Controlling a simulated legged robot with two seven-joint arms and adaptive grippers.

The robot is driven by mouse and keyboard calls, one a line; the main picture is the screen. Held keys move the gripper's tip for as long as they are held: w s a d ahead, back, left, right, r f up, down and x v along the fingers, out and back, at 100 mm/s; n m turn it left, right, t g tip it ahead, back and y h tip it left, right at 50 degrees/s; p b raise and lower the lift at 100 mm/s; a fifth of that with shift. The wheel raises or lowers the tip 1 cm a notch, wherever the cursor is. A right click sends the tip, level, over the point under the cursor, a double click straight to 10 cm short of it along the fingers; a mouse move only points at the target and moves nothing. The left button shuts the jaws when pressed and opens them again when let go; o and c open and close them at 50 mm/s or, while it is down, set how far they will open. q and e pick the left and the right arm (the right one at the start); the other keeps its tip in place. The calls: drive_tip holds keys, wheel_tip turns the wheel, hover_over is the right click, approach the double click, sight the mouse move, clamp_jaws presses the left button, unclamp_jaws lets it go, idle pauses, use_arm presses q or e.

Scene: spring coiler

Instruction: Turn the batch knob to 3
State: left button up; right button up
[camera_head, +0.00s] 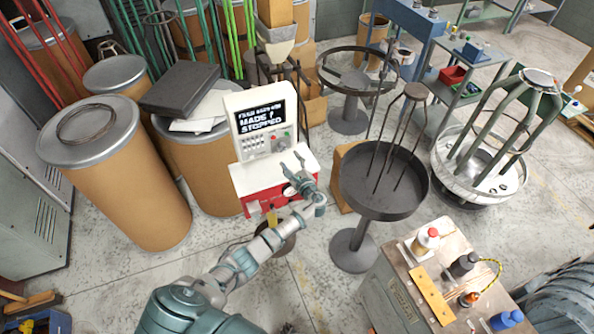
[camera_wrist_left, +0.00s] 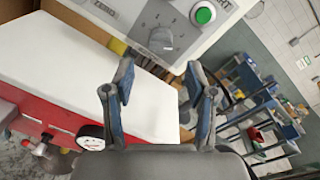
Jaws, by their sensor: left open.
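The batch knob (camera_wrist_left: 160,40) is a grey round dial on the light control panel (camera_wrist_left: 185,22). Small marks surround it in the left wrist view, but I cannot read its setting for sure. A green button (camera_wrist_left: 204,15) sits up and right of it. My left gripper (camera_wrist_left: 158,76) is open and empty, its fingers spread below the knob in that view and apart from it. In the head view my left gripper (camera_head: 292,164) is in front of the white and red machine, just below its panel (camera_head: 262,122). My right gripper is not in view.
The machine's white top (camera_wrist_left: 90,70) and red front (camera_wrist_left: 45,112) lie under my gripper, with a round gauge (camera_wrist_left: 91,137). A dark round tray stand (camera_head: 384,190) is close on the right. Fibre drums (camera_head: 125,185) stand left. A bench (camera_head: 405,290) is front right.

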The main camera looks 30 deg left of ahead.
sight(284, 150)
use_arm(q)
drive_tip(key=v, duration=0.6)
drive_tip(key=shift+d, duration=0.4)
drive_tip(key=s+d+f+m+t+b, duration=0.1)
drive_tip(key=s+d+m+b, duration=0.25)
drive_tip(key=m+b, duration=0.35)
drive_tip(key=x, duration=1.2)
drive_tip(key=b+x, duration=0.1)
drive_tip(key=x, duration=0.4)
drive_tip(key=shift+s+a+r, duration=0.1)
drive_tip(key=shift+a+r, duration=0.05)
drive_tip(key=shift+a, duration=0.45)
